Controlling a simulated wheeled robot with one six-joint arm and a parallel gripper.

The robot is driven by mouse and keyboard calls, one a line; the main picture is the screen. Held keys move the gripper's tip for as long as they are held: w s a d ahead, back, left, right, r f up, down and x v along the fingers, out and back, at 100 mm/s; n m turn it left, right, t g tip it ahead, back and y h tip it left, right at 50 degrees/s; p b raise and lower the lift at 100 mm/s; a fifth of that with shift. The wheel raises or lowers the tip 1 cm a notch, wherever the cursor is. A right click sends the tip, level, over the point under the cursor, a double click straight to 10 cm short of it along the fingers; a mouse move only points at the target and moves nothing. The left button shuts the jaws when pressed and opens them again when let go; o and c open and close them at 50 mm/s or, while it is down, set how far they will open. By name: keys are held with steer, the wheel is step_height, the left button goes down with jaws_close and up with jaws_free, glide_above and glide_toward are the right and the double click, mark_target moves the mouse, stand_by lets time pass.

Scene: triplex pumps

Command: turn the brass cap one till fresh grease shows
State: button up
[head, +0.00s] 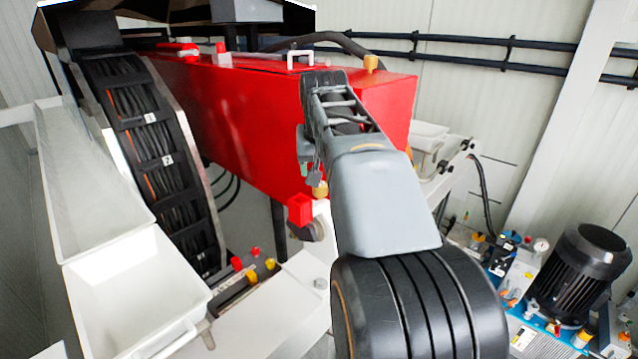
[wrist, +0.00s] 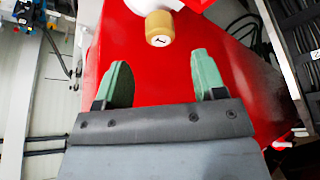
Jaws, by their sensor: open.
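The brass cap (wrist: 160,28) with a dark mark like a "1" on its face shows at the top of the wrist view. It sits on a white part against the red housing (wrist: 150,75). My gripper (wrist: 161,62) has two green fingers spread apart with nothing between them. The cap lies beyond the fingertips, roughly centred between them and not touched. In the head view a brass cap (head: 320,190) shows just below my gripper (head: 308,174), which is mostly hidden by my grey arm. I see no grease on the cap.
A red block (head: 300,210) stands close beside the cap. Another brass fitting (head: 371,62) is on top of the red housing. A cable chain (head: 160,160) and white trays (head: 135,285) are at left, and a black motor (head: 580,270) at right.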

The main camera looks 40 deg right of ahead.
mark_target(320, 188)
steer(key=x, duration=0.6)
steer(key=shift+w+f, duration=0.1)
steer(key=shift+f, duration=0.15)
steer(key=shift+c, duration=0.4)
steer(key=c, duration=0.8)
steer(key=shift+c, duration=0.2)
